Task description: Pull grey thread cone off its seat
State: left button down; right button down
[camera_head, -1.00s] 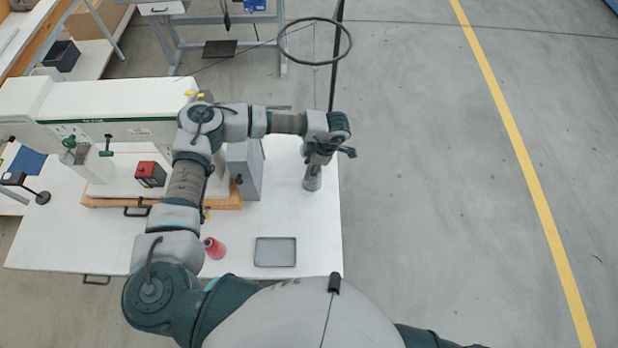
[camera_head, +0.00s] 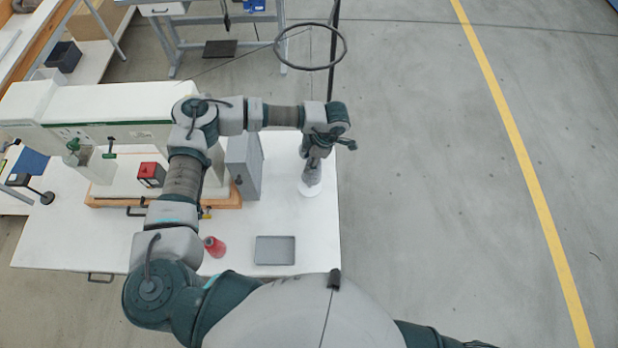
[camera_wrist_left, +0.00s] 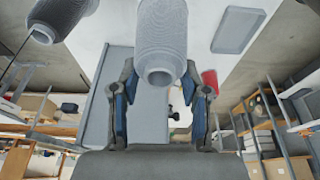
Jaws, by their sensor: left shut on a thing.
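The grey thread cone (camera_head: 312,175) is at the right end of the white table, below my left gripper (camera_head: 316,152). A pale round seat (camera_head: 311,193) shows under its lower end; I cannot tell how large any gap is. In the left wrist view the ribbed cone (camera_wrist_left: 162,30) stands between the two fingers of my left gripper (camera_wrist_left: 160,88), its hollow end towards the camera. The gripper is shut on the cone. My right gripper is not in view.
A grey tray (camera_head: 275,251) and a red thread cone (camera_head: 214,247) lie near the table's front edge. A grey box (camera_head: 245,165) stands left of the seat, beside the white press (camera_head: 110,110). A dark ring (camera_head: 311,65) hangs behind my arm. Open floor lies to the right.

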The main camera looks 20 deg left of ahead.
pick_arm(q)
jog(key=shift+r+p, duration=0.9)
jog(key=shift+r, duration=1)
jog(key=shift+r+p, duration=0.3)
jog(key=shift+r, duration=0.4)
